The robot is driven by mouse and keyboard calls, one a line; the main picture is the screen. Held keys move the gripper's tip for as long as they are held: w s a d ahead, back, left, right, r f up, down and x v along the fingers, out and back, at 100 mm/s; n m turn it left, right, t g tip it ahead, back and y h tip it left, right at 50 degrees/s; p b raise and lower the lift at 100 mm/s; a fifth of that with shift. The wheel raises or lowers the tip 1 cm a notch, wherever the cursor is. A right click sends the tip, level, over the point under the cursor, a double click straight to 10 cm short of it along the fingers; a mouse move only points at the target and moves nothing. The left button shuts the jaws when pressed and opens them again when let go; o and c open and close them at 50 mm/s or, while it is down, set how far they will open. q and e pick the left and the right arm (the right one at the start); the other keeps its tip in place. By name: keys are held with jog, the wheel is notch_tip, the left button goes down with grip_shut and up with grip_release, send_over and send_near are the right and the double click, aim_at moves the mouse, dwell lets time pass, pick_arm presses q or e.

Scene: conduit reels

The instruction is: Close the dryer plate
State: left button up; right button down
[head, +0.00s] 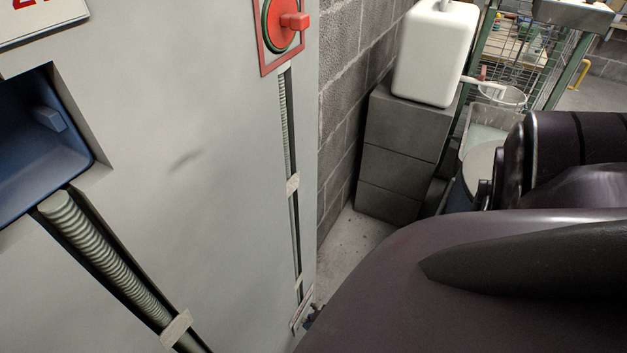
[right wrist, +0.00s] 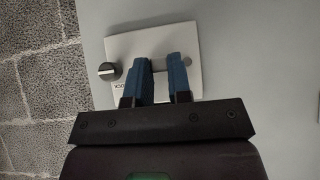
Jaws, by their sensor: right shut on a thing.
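The dryer plate (right wrist: 133,45), as far as I can tell, is the small whitish plate on the grey wall in the right wrist view. In the head view the plate (head: 300,311) is small, low on the grey panel. My right gripper (right wrist: 166,76) has its blue fingers in front of the plate, shut on a small part of it that the fingers mostly hide. In the head view that gripper (head: 313,314) is tiny and mostly behind my arm. My left gripper is out of view.
A red rotary switch (head: 290,22) sits high on the grey panel (head: 200,200). Ribbed conduits (head: 100,255) run in slots below it and below a blue recess (head: 35,140). Grey blocks (head: 400,155) carrying a white canister (head: 433,50) stand at the block wall.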

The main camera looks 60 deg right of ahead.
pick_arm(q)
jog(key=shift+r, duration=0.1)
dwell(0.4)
pick_arm(e)
jog(key=c, duration=1)
grip_release()
jog(key=shift+c, duration=0.2)
pick_arm(q)
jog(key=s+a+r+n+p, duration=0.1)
jog(key=p, duration=0.3)
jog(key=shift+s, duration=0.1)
pick_arm(e)
jog(key=v, duration=1.1)
jog(key=shift+a, duration=0.1)
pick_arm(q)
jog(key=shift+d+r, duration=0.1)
